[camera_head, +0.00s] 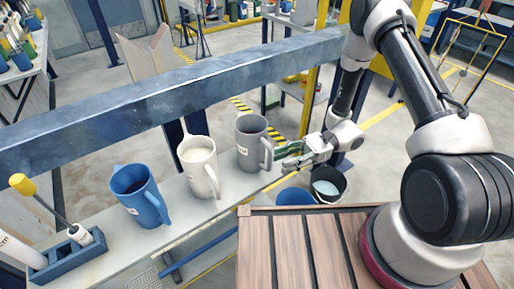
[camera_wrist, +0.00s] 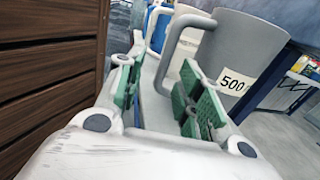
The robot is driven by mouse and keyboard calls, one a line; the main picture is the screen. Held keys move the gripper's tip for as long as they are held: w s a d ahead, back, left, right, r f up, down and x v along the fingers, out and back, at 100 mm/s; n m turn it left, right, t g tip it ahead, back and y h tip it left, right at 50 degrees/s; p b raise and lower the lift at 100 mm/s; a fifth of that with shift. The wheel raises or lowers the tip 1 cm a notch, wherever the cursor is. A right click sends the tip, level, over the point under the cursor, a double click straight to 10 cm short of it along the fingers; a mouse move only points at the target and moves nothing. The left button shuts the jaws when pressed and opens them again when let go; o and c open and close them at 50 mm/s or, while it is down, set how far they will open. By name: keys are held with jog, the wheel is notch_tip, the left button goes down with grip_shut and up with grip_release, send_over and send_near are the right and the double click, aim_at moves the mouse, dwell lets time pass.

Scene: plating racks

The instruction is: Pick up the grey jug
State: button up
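The grey jug (camera_head: 249,143) stands upright on the pale shelf (camera_head: 180,211), at the right end of a row of jugs. In the wrist view the grey jug (camera_wrist: 245,48) is large at upper right, with a "500" label. My gripper (camera_wrist: 165,78) is open there, its green-padded fingers spread apart. The grey handle shows in and just beyond the gap between the fingers. I cannot tell whether a finger touches it. The jug's base is hidden in the wrist view.
A white jug (camera_head: 199,165) and a blue jug (camera_head: 140,195) stand left of the grey one. A grey beam (camera_head: 170,92) runs behind and above the row. A blue holder (camera_head: 69,258) sits at far left. A dark bucket (camera_head: 328,184) is below right.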

aim_at(269, 168)
jog(key=shift+w+x, duration=0.15)
jog(key=shift+x, duration=1.15)
jog(key=shift+w+x, duration=0.15)
jog(key=shift+x, duration=1.15)
jog(key=shift+a, duration=0.1)
grip_shut()
